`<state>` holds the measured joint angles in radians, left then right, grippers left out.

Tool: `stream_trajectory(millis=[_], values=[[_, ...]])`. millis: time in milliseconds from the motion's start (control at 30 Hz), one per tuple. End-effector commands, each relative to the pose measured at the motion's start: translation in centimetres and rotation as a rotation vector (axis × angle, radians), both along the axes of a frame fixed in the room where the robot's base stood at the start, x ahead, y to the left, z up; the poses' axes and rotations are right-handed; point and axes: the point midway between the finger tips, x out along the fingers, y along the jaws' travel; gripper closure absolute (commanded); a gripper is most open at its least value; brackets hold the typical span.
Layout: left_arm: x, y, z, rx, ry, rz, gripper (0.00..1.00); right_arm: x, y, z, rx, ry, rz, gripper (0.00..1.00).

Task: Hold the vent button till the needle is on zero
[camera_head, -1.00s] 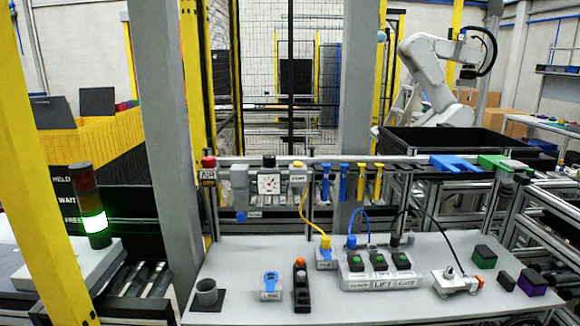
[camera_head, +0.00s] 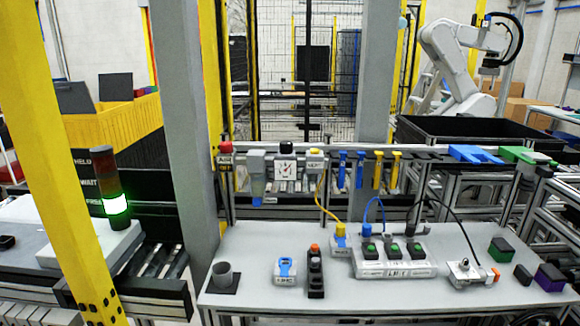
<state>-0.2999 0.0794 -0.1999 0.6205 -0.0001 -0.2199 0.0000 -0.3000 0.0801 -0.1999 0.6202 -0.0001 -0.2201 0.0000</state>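The needle's reading is too small to tell. A yellow hose runs from the vent box down to a yellow plug (camera_head: 340,230) on the bench. Neither of my grippers is in view.
The grey bench (camera_head: 250,240) holds a cup (camera_head: 223,275), a blue-topped device (camera_head: 286,270), a black holder (camera_head: 315,272) and a block with green switches (camera_head: 392,258). A red button (camera_head: 225,147) is left on the rail. A signal tower (camera_head: 113,190) glows green.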

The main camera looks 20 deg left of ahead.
Motion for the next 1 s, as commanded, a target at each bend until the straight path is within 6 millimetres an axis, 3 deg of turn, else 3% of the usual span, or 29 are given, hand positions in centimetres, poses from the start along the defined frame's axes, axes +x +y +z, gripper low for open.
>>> stream_trajectory(millis=[467,667,1000], values=[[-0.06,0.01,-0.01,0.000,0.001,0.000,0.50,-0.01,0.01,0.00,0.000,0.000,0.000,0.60],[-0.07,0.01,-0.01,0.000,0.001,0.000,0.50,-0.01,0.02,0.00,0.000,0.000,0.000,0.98],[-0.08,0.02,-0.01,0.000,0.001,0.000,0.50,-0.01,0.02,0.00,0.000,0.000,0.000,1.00]])
